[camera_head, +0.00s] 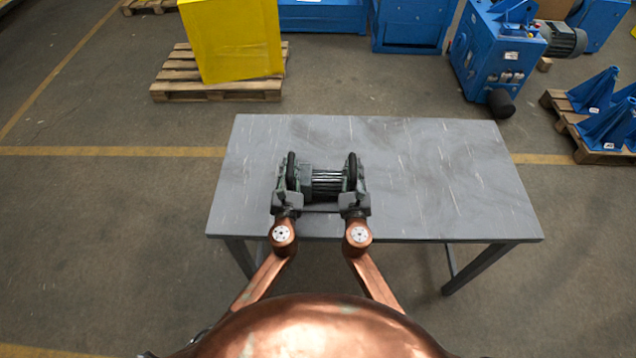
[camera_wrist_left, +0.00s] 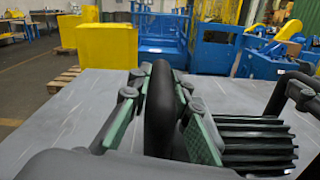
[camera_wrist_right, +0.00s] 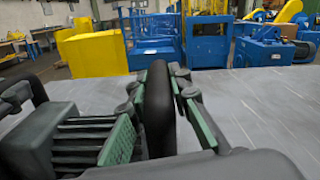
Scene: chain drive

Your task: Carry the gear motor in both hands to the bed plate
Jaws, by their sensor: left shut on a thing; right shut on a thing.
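The gear motor (camera_head: 326,184) is a dark finned body with a black handle loop at each end. It is at the front of the grey table, left of the table's middle; I cannot tell whether it touches the top. My left gripper (camera_head: 290,182) is shut on its left handle, which stands upright between the green finger pads in the left wrist view (camera_wrist_left: 160,105). My right gripper (camera_head: 352,182) is shut on its right handle, which also shows in the right wrist view (camera_wrist_right: 157,105). I cannot make out a bed plate for certain.
The grey table (camera_head: 440,180) is bare to the right and behind the motor. Beyond it are a yellow box (camera_head: 230,38) on a wooden pallet (camera_head: 215,92), blue machines (camera_head: 490,50) and blue brackets (camera_head: 606,125) on another pallet. Open floor surrounds the table.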

